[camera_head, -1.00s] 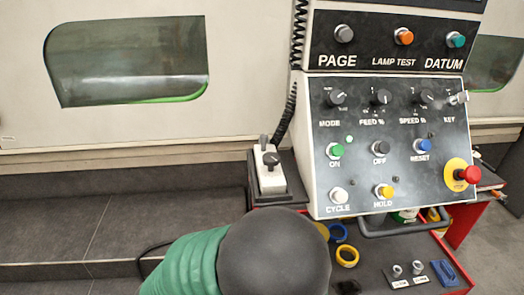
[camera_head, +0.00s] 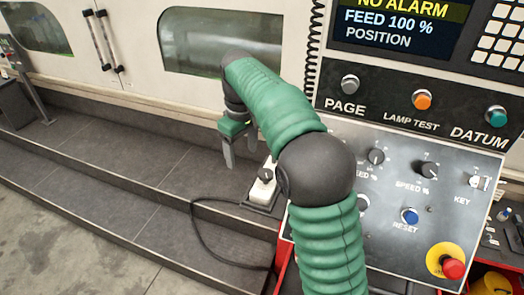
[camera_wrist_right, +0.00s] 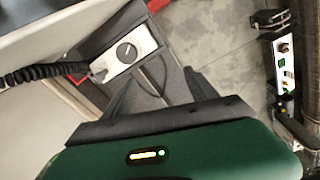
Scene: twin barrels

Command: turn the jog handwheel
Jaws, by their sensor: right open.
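The jog handwheel is a dark round knob (camera_head: 265,174) on a white pendant box (camera_head: 262,191), which sits on a dark shelf left of the control panel. In the right wrist view the knob (camera_wrist_right: 126,52) faces the camera on its white box, with a coiled black cable beside it. My right gripper (camera_head: 240,152) is open and empty, its fingers pointing down, a little left of the pendant and apart from it. In the right wrist view its dark fingers (camera_wrist_right: 162,88) lie below the pendant. My left gripper is not in view.
The control panel (camera_head: 400,190) with buttons and dials stands on the right, partly hidden by my right arm. A black coiled cord (camera_head: 313,50) hangs beside it. The machine's cream wall (camera_head: 120,100) is behind, and the grey step and floor (camera_head: 70,215) at left are clear.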

